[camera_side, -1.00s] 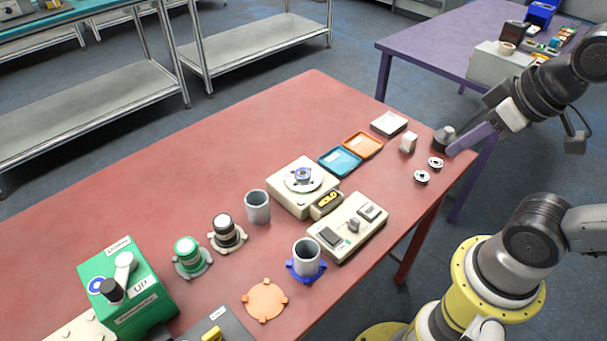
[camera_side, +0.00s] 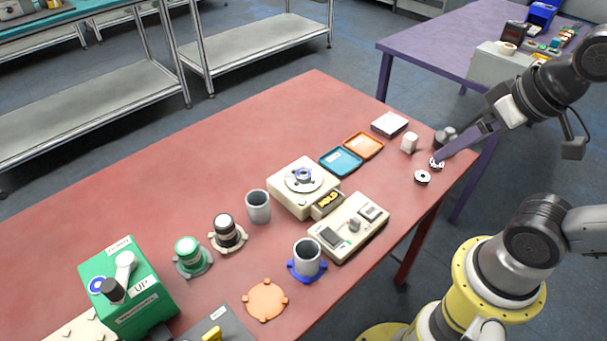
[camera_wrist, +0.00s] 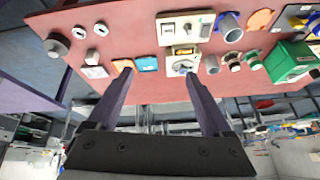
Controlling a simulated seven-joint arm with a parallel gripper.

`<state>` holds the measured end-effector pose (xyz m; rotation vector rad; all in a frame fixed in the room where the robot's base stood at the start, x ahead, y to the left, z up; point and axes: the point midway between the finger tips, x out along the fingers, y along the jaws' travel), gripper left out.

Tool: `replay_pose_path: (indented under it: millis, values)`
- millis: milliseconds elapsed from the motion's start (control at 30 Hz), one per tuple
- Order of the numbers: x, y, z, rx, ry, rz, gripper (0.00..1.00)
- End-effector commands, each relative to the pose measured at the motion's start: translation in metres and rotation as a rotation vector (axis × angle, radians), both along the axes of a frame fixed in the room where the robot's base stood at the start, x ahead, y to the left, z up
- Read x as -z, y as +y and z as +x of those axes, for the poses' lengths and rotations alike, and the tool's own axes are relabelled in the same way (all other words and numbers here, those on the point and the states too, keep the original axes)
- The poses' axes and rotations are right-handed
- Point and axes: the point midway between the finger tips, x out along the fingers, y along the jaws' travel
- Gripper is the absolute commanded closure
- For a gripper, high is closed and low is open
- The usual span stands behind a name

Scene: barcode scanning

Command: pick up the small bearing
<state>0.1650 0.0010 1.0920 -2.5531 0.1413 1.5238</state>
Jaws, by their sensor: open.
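Two small ring-shaped bearings lie flat near the right end of the red table: a farther one (camera_side: 437,164) and a nearer one (camera_side: 422,177). They also show in the wrist view, the farther (camera_wrist: 79,32) and the nearer (camera_wrist: 101,29). I cannot tell which is the smaller. My gripper (camera_side: 440,157) appears close to the farther bearing in the side view and partly overlaps it; its exact height is unclear. In the wrist view my gripper (camera_wrist: 158,73) has its purple fingers wide apart with nothing between them. Both bearings lie left of the fingers there.
A dark grey knobbed piece (camera_side: 445,138) and a small white block (camera_side: 409,143) stand close by. A white box (camera_side: 389,123), orange tray (camera_side: 363,145) and blue tray (camera_side: 341,160) lie farther left. The red table (camera_side: 400,200) has bare surface around the nearer bearing.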

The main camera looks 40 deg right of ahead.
Motion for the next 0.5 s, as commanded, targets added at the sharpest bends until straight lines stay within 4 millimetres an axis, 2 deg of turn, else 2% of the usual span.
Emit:
replay_pose_path:
  millis: [167, 267, 500]
  values:
    - [-0.022, 0.005, 0.018, 0.345, -0.041, 0.223, 0.16]
    - [-0.034, 0.009, 0.036, 0.554, -0.033, 0.364, 0.16]
    - [-0.050, 0.021, 0.094, 1.074, 0.045, 0.682, 0.16]
